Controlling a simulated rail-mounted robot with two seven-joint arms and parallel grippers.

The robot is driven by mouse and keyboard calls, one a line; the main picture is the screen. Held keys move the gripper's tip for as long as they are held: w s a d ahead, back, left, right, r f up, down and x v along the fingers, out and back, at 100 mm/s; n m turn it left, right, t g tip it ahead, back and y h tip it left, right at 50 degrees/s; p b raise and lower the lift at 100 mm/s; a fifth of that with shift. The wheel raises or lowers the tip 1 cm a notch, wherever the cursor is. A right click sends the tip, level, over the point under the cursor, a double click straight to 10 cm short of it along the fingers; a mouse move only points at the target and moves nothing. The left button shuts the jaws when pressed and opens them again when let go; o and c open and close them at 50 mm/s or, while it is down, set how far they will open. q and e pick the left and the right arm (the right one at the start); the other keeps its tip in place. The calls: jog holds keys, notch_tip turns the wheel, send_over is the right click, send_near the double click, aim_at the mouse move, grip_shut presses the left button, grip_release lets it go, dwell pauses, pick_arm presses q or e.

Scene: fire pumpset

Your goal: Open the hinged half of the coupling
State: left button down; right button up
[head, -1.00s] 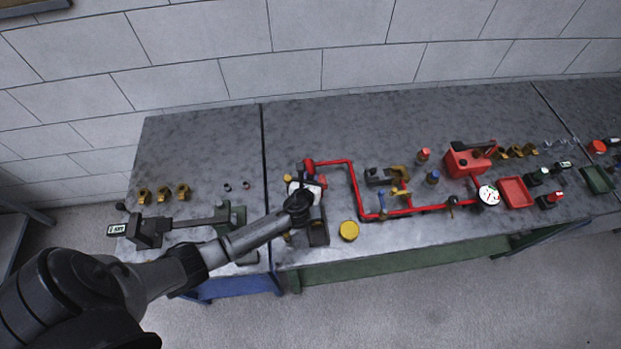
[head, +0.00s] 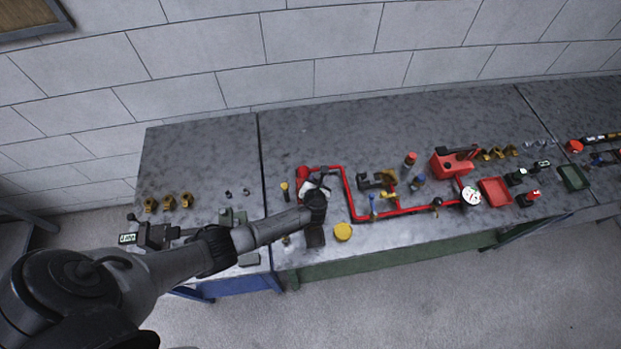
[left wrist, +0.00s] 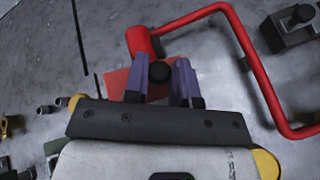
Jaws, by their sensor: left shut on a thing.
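The red pipe run (head: 347,187) on the bench has a thick red end piece (head: 303,172) at its left, which also shows in the left wrist view (left wrist: 141,43). My left gripper (left wrist: 161,78) is beside this end, pointing down. Its two purple fingers are shut on a round black knob (left wrist: 160,71). A flat red part (left wrist: 117,79) shows behind the fingers, beside the knob. I cannot tell the coupling's hinge or how far it is open, as my wrist and gripper cover it in the head view. My right gripper is not in view.
A yellow round cap (head: 343,232) lies near the bench's front edge. Several brass fittings (head: 169,202) are at the left.

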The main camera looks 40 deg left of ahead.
pick_arm(q)
jog(key=shift+w+d+r+m+g+y+p, duration=0.2)
jog(key=shift+w+d+m+g+y+p, duration=0.1)
jog(key=shift+w+d+m+g+p, duration=0.15)
jog(key=shift+w, duration=0.1)
jog(key=shift+f, duration=0.1)
jog(key=c, duration=1)
grip_release()
